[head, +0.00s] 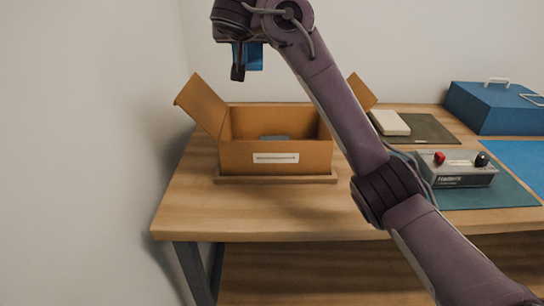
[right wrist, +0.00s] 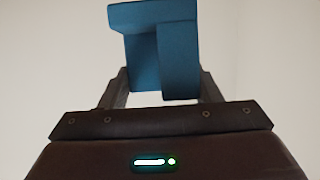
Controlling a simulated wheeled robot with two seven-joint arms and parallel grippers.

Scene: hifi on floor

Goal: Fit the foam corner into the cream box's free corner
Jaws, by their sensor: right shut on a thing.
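My right gripper (head: 238,72) is raised above the open box and shut on a blue foam corner (head: 254,56). The foam corner (right wrist: 158,45) also shows in the right wrist view, L-shaped in outline, between the fingers. The open box (head: 235,155) looks orange-brown rather than cream; it stands on the left of the table with side flaps spread and a white label on its front. A dark grey thing (head: 273,138) shows inside it. The box's inner corners are mostly hidden by its front wall. My left gripper is not in view.
The box sits on a wooden base (head: 275,179) on the table (head: 230,215). A cream block (head: 390,122) lies on a dark mat to its right. Farther right are a grey control box (head: 458,170) with knobs and a blue case (head: 492,108). A wall stands close on the left.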

